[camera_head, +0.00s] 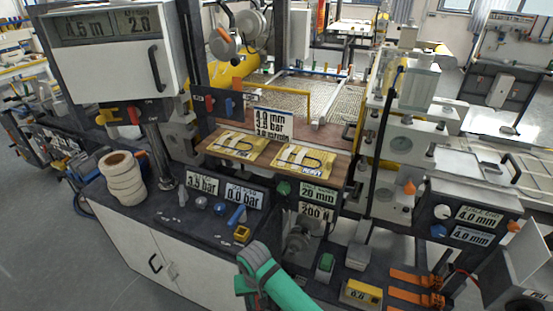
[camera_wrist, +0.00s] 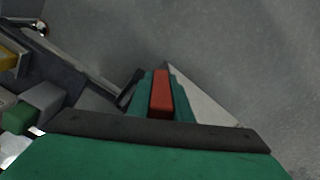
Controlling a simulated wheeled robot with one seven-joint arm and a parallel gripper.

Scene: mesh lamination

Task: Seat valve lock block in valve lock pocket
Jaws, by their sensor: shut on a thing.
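A small red block (camera_wrist: 161,92), which I take to be the valve lock block, is in the wrist view. My gripper (camera_wrist: 160,98) is shut on it, with a green finger on each side. In the head view my green gripper (camera_head: 246,284) is at the bottom middle, in front of the dark bench; the red block cannot be made out there. A small yellow holder (camera_head: 242,233) with a dark top stands on the bench beside a blue valve lever (camera_head: 237,215). I cannot tell for certain whether this holder is the valve lock pocket.
White tape rolls (camera_head: 123,180) are stacked on the left of the bench (camera_head: 160,218). Pressure displays (camera_head: 245,197) stand behind the lever. Grey floor shows in the wrist view.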

